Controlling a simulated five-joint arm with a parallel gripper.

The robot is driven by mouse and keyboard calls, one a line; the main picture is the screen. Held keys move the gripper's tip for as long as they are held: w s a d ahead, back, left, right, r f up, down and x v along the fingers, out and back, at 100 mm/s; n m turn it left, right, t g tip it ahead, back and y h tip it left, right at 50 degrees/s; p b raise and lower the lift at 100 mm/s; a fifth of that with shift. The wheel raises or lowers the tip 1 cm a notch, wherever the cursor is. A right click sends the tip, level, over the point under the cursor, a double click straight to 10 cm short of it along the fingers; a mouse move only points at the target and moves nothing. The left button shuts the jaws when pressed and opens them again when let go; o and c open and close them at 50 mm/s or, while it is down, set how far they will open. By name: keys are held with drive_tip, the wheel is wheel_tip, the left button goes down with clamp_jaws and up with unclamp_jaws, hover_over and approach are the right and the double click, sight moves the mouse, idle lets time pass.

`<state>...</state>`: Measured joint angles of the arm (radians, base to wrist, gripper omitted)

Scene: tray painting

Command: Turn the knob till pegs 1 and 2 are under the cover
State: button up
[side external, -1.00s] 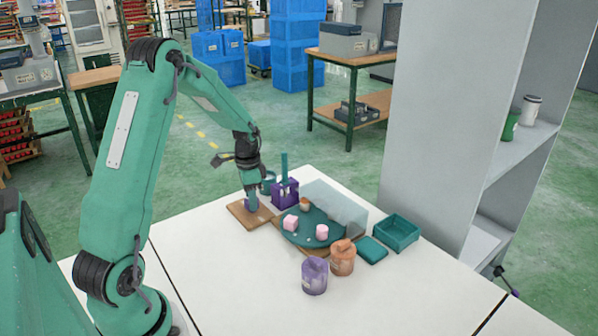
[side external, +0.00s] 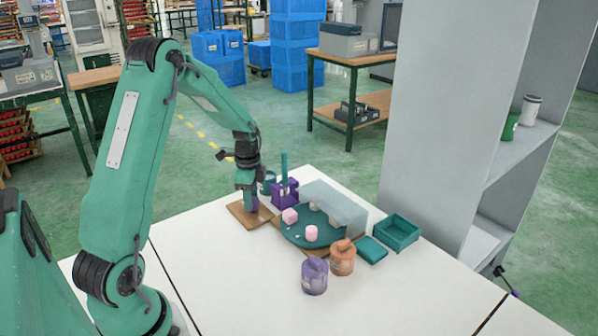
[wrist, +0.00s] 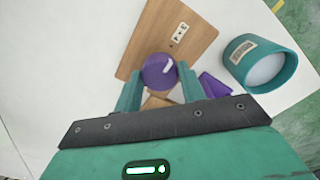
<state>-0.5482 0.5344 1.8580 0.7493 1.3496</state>
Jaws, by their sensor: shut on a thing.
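My gripper (wrist: 160,92) is shut on the purple knob (wrist: 159,72), which has a white mark on top. In the side view my gripper (side external: 250,196) stands over the knob on its wooden board (side external: 237,211). A teal turntable (side external: 293,238) lies right of it. A pink block (side external: 289,215) and a pink round piece (side external: 311,234) sit on its near-left part, outside the cover. The see-through cover (side external: 343,207) stands over the far-right part; shapes behind it are faint. Small pale pegs (side external: 290,228) show on the turntable; their numbers cannot be read.
A purple box (side external: 285,195) with a teal upright stands behind the turntable. A purple jar (side external: 314,276) and orange jar (side external: 342,258) stand in front. A teal tray (side external: 398,232) and flat teal lid (side external: 373,250) are at right. The front of the table is clear.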

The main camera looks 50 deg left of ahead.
drive_tip(key=o, duration=1)
drive_tip(key=shift+r, duration=0.15)
wheel_tip(320, 180, up, 7)
drive_tip(key=shift+r, duration=0.3)
